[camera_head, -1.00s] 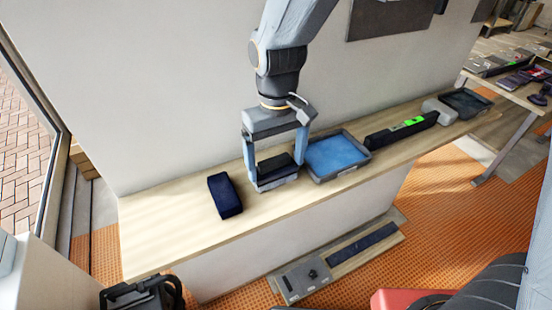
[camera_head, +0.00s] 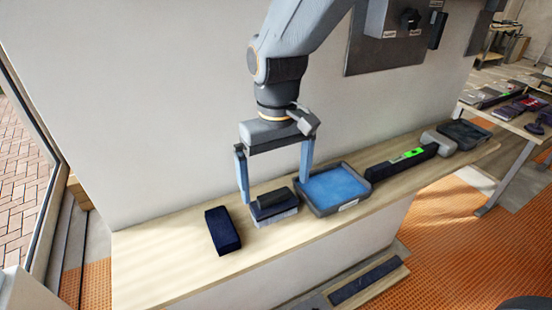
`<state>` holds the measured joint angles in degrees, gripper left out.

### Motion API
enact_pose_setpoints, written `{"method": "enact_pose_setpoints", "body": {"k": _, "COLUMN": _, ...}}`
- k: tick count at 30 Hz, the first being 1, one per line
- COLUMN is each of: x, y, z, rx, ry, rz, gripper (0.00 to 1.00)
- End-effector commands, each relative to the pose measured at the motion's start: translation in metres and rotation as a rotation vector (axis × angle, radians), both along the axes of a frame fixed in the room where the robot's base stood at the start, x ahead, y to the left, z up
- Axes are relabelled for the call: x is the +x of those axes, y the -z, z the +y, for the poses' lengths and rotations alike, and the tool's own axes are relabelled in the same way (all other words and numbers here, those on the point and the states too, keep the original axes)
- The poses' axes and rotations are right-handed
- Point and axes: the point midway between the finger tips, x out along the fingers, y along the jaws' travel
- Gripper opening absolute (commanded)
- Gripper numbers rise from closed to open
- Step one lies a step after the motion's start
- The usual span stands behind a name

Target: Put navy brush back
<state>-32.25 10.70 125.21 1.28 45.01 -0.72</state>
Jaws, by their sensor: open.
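The navy brush (camera_head: 272,208), a dark block with a pale grey bristle band along its lower edge, stands on the wooden ledge (camera_head: 165,262). It sits between a dark navy block on its left and the blue tray on its right. My gripper (camera_head: 274,190) is open above the brush, with one finger on either side of it. The fingers look apart from the brush, and nothing hangs from them. The far side of the brush is partly hidden.
The dark navy block (camera_head: 222,231) lies close to the brush on the left. The blue tray (camera_head: 338,186) is just right of the right finger. A level with green vials (camera_head: 402,161) lies farther right. The wall (camera_head: 130,140) rises behind; the ledge's left end is clear.

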Motion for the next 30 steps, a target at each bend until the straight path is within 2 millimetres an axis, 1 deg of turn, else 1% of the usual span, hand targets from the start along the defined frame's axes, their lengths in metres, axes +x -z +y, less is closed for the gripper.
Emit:
{"method": "enact_pose_setpoints", "body": {"k": 1, "x": 0.002, "y": -0.011, "z": 0.001, "rx": 0.004, "ry": 0.000, "rz": -0.006, "gripper": 1.00}}
{"method": "enact_pose_setpoints", "body": {"k": 6, "x": 0.003, "y": -0.044, "z": 0.001, "rx": 0.003, "ry": 0.000, "rz": -0.005, "gripper": 1.00}}
{"method": "enact_pose_setpoints", "body": {"k": 10, "x": 0.003, "y": -0.062, "z": 0.000, "rx": 0.002, "ry": 0.000, "rz": -0.003, "gripper": 1.00}}
{"method": "enact_pose_setpoints", "body": {"k": 12, "x": 0.002, "y": -0.068, "z": 0.000, "rx": 0.001, "ry": 0.000, "rz": -0.002, "gripper": 1.00}}
{"method": "enact_pose_setpoints", "body": {"k": 16, "x": 0.002, "y": -0.075, "z": 0.000, "rx": 0.000, "ry": 0.000, "rz": 0.000, "gripper": 1.00}}
{"method": "enact_pose_setpoints", "body": {"k": 20, "x": 0.002, "y": -0.076, "z": -0.001, "rx": -0.001, "ry": 0.002, "rz": 0.001, "gripper": 1.00}}
{"method": "enact_pose_setpoints", "body": {"k": 22, "x": 0.004, "y": -0.072, "z": -0.007, "rx": 0.001, "ry": 0.015, "rz": -0.002, "gripper": 1.00}}
{"method": "enact_pose_setpoints", "body": {"k": 23, "x": 0.005, "y": -0.068, "z": -0.012, "rx": 0.001, "ry": 0.027, "rz": -0.005, "gripper": 1.00}}
{"method": "enact_pose_setpoints", "body": {"k": 26, "x": 0.013, "y": -0.048, "z": -0.044, "rx": 0.007, "ry": 0.100, "rz": -0.018, "gripper": 1.00}}
{"method": "enact_pose_setpoints", "body": {"k": 29, "x": 0.018, "y": -0.019, "z": -0.092, "rx": 0.016, "ry": 0.210, "rz": -0.044, "gripper": 1.00}}
{"method": "enact_pose_setpoints", "body": {"k": 30, "x": 0.017, "y": -0.006, "z": -0.113, "rx": 0.019, "ry": 0.258, "rz": -0.057, "gripper": 1.00}}
